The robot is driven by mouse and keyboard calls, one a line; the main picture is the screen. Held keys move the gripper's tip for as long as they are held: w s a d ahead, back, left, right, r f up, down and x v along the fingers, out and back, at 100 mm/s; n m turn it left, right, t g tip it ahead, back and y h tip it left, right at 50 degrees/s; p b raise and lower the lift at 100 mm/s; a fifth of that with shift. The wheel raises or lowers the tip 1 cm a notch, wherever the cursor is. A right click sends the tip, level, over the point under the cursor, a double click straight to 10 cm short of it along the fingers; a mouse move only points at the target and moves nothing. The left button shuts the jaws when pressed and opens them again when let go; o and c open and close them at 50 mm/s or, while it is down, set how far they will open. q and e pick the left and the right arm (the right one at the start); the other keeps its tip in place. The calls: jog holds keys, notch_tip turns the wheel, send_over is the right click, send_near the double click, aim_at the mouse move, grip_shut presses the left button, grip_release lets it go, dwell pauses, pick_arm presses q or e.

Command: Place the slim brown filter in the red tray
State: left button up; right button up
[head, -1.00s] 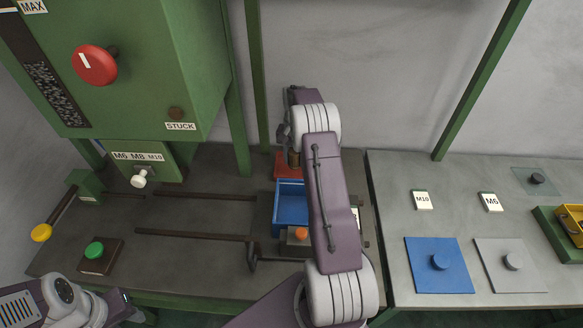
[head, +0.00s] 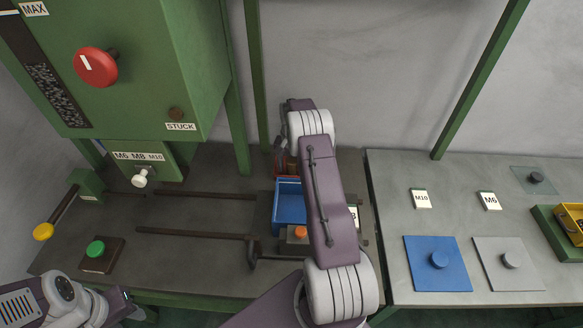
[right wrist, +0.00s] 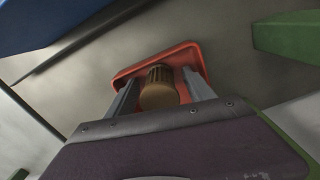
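The red tray (head: 291,168) lies at the back of the left bench, behind the blue bin, partly covered by my right arm in the head view. It fills the middle of the right wrist view (right wrist: 186,53). The slim brown filter (right wrist: 159,88), ribbed at its far end, is over the tray between the fingers of my right gripper (right wrist: 160,92). A narrow gap shows on each side of it, so the gripper looks open around it. In the head view my right gripper (head: 284,158) is at the tray. My left gripper (head: 122,300) is at the lower left, its fingers not clear.
The blue bin (head: 290,204) and an orange button (head: 300,232) stand just in front of the tray. The green machine (head: 185,60) rises at the left. Blue (head: 437,264) and grey (head: 508,264) plates lie on the right bench.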

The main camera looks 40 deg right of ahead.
notch_tip(320, 180, up, 12)
jog(key=shift+r, duration=0.2)
dwell(0.4)
dwell(0.4)
